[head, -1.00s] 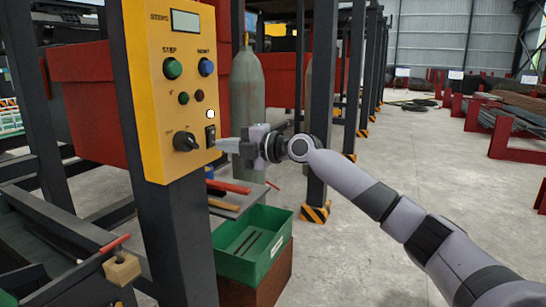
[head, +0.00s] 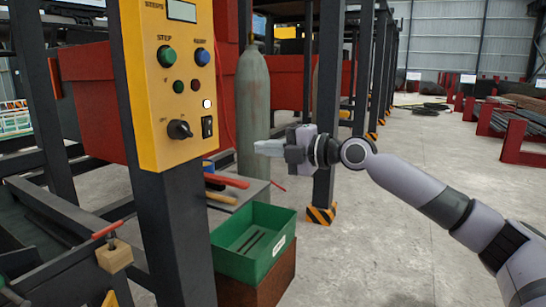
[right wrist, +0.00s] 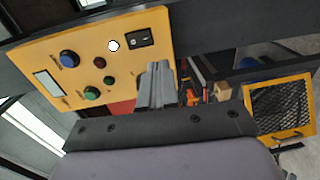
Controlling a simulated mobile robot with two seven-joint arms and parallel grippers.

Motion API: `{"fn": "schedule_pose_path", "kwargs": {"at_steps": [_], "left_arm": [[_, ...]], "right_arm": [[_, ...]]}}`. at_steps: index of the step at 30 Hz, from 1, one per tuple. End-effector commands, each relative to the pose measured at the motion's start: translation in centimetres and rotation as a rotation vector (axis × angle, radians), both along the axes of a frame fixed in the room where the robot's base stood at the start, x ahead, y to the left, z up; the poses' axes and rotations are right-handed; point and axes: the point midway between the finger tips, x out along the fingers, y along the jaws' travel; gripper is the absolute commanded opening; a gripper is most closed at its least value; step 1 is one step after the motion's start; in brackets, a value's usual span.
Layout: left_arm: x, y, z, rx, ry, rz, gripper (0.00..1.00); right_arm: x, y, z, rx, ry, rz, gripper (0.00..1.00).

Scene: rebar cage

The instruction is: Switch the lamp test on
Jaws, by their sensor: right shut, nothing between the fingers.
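The yellow control panel (head: 165,80) carries a black rocker switch (head: 208,127) at its lower right, with a bright white round lamp (head: 207,104) just above it. In the right wrist view the rocker (right wrist: 139,39) sits beside the white lamp (right wrist: 113,46). I cannot tell which way the rocker is pressed. My right gripper (head: 257,146) is shut and empty, to the right of the panel and clear of the rocker; its fingers (right wrist: 157,85) also show in the right wrist view. My left gripper is out of view.
The panel also has a black knob (head: 180,130), a green button (head: 166,56), a blue button (head: 202,57) and small dark lamps. A grey gas cylinder (head: 253,105) stands behind my right gripper. A green bin (head: 265,265) stands below. Open floor lies to the right.

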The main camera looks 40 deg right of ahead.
Motion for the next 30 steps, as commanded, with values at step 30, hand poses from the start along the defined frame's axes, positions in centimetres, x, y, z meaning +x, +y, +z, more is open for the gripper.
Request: {"fn": "schedule_pose_path", "kwargs": {"at_steps": [30], "left_arm": [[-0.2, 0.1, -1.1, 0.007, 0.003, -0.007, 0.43]], "right_arm": [[-0.5, 1.3, -4.2, 0.057, 0.072, 0.012, 0.0]]}}
